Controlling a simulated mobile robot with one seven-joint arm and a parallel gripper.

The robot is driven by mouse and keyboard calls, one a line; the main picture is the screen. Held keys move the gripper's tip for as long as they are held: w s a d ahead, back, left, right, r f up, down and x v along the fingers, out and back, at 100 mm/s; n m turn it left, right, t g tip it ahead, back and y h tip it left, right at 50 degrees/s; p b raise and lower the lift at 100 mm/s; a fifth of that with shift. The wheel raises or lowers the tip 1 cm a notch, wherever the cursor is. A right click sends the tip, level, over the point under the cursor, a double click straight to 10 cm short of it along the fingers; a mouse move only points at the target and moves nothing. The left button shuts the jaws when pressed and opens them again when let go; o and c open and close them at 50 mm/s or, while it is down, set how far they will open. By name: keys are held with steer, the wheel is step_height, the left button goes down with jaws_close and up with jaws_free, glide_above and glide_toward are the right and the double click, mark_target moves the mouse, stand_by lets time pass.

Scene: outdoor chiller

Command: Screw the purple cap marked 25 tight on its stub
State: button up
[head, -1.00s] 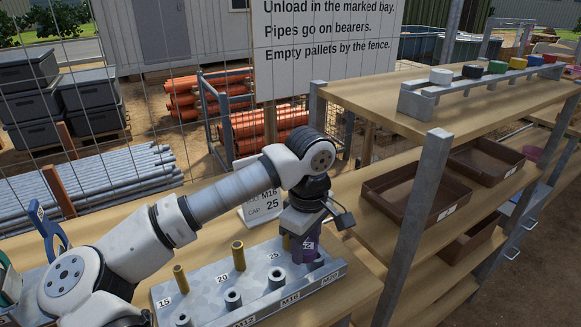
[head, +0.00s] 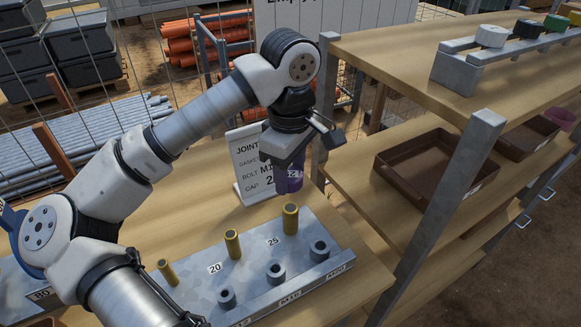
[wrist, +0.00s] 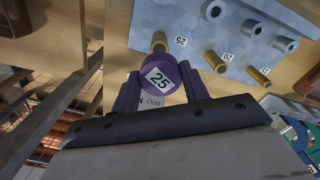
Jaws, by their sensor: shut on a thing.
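The purple cap marked 25 (wrist: 158,78) is held between the two fingers of my gripper (wrist: 161,90), its numbered face toward the wrist camera. In the head view the cap (head: 295,181) is partly hidden by my gripper (head: 284,180). My gripper is shut on it, above and behind the brass-coloured stub by the 25 label (head: 290,218). Cap and stub are visibly apart. This stub also shows bare in the wrist view (wrist: 159,42). It stands on the grey metal plate (head: 200,262) on the wooden bench.
Two shorter brass stubs (head: 232,243) (head: 168,272) and several grey sleeves (head: 320,250) stand on the plate. A job card (head: 250,165) stands behind it, close to my gripper. A shelf post (head: 462,185) and brown trays (head: 425,170) are to the right.

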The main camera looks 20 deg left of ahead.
mark_target(291, 208)
steer(key=shift+f+b, duration=0.15)
steer(key=shift+b, duration=0.3)
step_height(291, 208, down, 6)
steer(key=b, duration=0.5)
steer(key=shift+r+b, duration=0.25)
steer(key=shift+b, duration=0.05)
steer(key=shift+f, duration=0.15)
steer(key=shift+f+b, duration=1)
steer(key=shift+b, duration=0.15)
